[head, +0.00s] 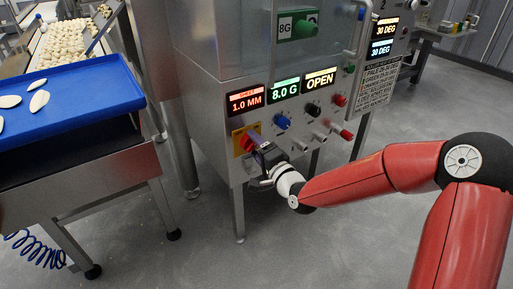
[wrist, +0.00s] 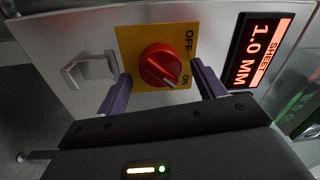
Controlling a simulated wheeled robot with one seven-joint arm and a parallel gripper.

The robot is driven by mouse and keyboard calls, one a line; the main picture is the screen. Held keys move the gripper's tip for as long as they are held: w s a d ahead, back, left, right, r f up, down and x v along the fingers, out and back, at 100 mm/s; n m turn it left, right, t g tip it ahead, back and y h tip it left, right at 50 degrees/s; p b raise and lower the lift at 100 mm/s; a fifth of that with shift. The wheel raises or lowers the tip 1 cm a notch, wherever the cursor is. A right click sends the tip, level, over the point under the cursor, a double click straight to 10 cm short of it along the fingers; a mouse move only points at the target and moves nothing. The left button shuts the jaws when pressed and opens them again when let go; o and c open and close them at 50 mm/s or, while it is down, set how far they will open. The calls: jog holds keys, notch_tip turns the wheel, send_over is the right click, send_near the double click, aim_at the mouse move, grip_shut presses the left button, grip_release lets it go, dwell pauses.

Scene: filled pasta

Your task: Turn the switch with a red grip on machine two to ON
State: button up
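The red switch grip (wrist: 160,66) sits on a yellow plate (wrist: 128,40) lettered OFF and ON in the wrist view. A pale mark on the grip lies at its lower right, toward the ON lettering. In the head view the red grip (head: 247,142) is at the lower left of the machine's front panel (head: 222,122), partly hidden by my gripper (head: 264,152). In the wrist view my gripper (wrist: 161,72) is open. Its two purple fingers stand on either side of the grip, with visible gaps to it.
A lit "1.0 MM" display (wrist: 262,50) is right of the plate in the wrist view, and a grey square fitting (wrist: 90,70) is left. In the head view, a blue knob (head: 283,121) and other controls are to the right. A blue tray (head: 75,95) is at left.

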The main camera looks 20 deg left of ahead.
jog(key=v, duration=0.7)
jog(key=shift+s+d, duration=0.25)
jog(key=shift+d, duration=0.05)
jog(key=s+d+n+g+h+p, duration=0.1)
jog(key=d+n+h, duration=0.2)
jog(key=d+h, duration=0.4)
jog(key=s+d+n+g+h, duration=0.2)
jog(key=d+h, duration=0.3)
jog(key=d, duration=0.4)
jog(key=s+d+r+g, duration=0.1)
jog(key=s+d+r, duration=0.1)
jog(key=s+d, duration=0.2)
jog(key=s+d+r+g+h, duration=0.1)
jog(key=s+d+r, duration=0.2)
jog(key=s, duration=0.6)
jog(key=s+d+r+n+g+h, duration=0.1)
jog(key=s+d+r, duration=0.2)
jog(key=s, duration=0.4)
jog(key=shift+s+d+g+p, duration=0.15)
jog(key=shift+d+g+p, duration=0.3)
jog(key=shift+d, duration=0.4)
